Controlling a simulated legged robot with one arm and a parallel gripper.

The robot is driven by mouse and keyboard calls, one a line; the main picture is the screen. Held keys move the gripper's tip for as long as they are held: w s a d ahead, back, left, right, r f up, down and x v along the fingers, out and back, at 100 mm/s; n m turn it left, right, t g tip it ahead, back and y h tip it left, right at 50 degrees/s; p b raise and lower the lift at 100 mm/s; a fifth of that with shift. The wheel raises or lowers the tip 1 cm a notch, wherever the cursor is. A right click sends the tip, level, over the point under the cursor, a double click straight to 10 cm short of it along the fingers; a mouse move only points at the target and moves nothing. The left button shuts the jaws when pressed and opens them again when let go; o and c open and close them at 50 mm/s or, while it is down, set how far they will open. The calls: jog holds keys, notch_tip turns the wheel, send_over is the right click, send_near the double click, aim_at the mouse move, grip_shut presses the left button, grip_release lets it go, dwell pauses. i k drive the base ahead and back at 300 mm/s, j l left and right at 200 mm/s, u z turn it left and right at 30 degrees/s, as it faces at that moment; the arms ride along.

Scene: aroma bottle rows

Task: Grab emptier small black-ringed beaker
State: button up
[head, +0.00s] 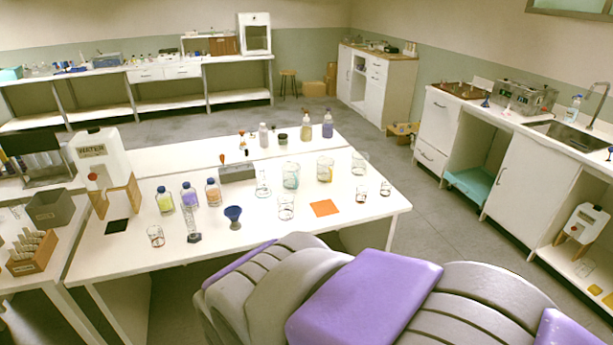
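Several clear glass vessels stand on the white table. Larger beakers stand toward the right: one with greenish-blue markings (291,176), one with yellowish and blue tones (325,169), and a clear one (360,163). Smaller ones are a clear beaker (286,207), two small glasses near the right edge, the left one (361,194) and the right one (385,188), and a small beaker with a reddish tint (155,236) at the front left. Black rings and fill levels are too small to tell. My gripper is out of view; only my grey and purple body parts show at the bottom.
A sink counter (520,122) stands right. Grey floor (440,236) is open between.

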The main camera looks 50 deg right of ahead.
aim_at(386, 189)
jog(key=l+u, duration=0.25)
jog(key=l, duration=0.2)
jog(key=k+l+u, duration=0.25)
jog(key=l, duration=0.15)
jog(key=l+u, duration=0.2)
jog(key=l, duration=0.25)
jog(key=k+l+u, duration=0.25)
jog(key=l, duration=0.15)
jog(key=k+l+u, duration=0.25)
jog(key=k+l, duration=0.3)
jog(key=l, duration=0.2)
jog(key=k+l, duration=0.25)
jog(key=l, duration=0.25)
jog(key=k+l+u, duration=0.1)
jog(key=k+l, duration=0.2)
jog(key=l, duration=0.2)
jog(key=k+l, duration=0.3)
jog(key=l, duration=0.2)
jog(key=k+l+u, duration=0.1)
jog(key=k+l, duration=0.2)
jog(key=l, duration=0.15)
